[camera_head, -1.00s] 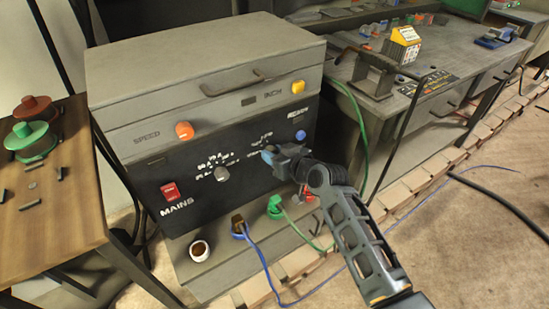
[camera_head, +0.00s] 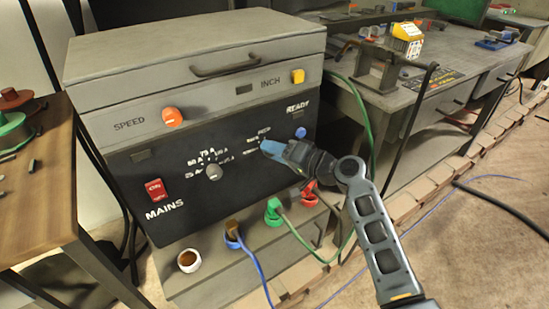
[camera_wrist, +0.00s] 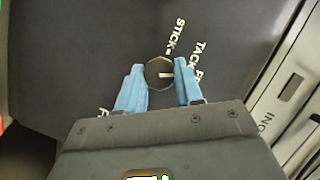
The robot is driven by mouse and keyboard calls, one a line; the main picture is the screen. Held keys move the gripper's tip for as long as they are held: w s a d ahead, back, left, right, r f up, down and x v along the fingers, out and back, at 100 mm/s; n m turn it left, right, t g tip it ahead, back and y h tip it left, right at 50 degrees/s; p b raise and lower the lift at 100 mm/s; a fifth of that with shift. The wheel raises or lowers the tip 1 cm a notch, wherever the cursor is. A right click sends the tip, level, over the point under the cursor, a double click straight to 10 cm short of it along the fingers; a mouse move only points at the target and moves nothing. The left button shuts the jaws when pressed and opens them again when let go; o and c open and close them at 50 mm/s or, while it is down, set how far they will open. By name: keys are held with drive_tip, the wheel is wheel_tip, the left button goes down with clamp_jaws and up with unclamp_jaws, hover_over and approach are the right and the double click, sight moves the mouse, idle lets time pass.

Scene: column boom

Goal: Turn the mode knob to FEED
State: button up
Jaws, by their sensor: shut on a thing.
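My gripper (camera_head: 268,149) is shut on the knob, at the right half of the panel. In the head view the fingers hide the knob. White labels STICK (camera_wrist: 174,37) and TACK (camera_wrist: 199,54) show around it in the wrist view; other lettering is partly covered by the fingers.
An amp knob (camera_head: 213,171) and red mains switch (camera_head: 156,189) are left of my gripper; a blue READY lamp (camera_head: 300,132) is close on its right. An orange speed knob (camera_head: 172,117) is above. Cabled sockets (camera_head: 273,212) sit below. A bench (camera_head: 440,108) stands right.

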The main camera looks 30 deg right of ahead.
drive_tip(key=shift+f+m+t+y+b, duration=0.1)
drive_tip(key=shift+m+t+y+b, duration=0.25)
drive_tip(key=shift+m+b, duration=0.5)
drive_tip(key=shift+f+m+t+y+b, duration=0.1)
drive_tip(key=shift+m+t+y+b, duration=0.3)
drive_tip(key=shift+m, duration=0.65)
drive_tip(key=o, duration=1)
drive_tip(key=shift+o, duration=0.2)
drive_tip(key=shift+s+d, duration=0.1)
drive_tip(key=v, duration=0.7)
drive_tip(key=shift+s, duration=0.3)
drive_tip(key=shift+r, duration=0.1)
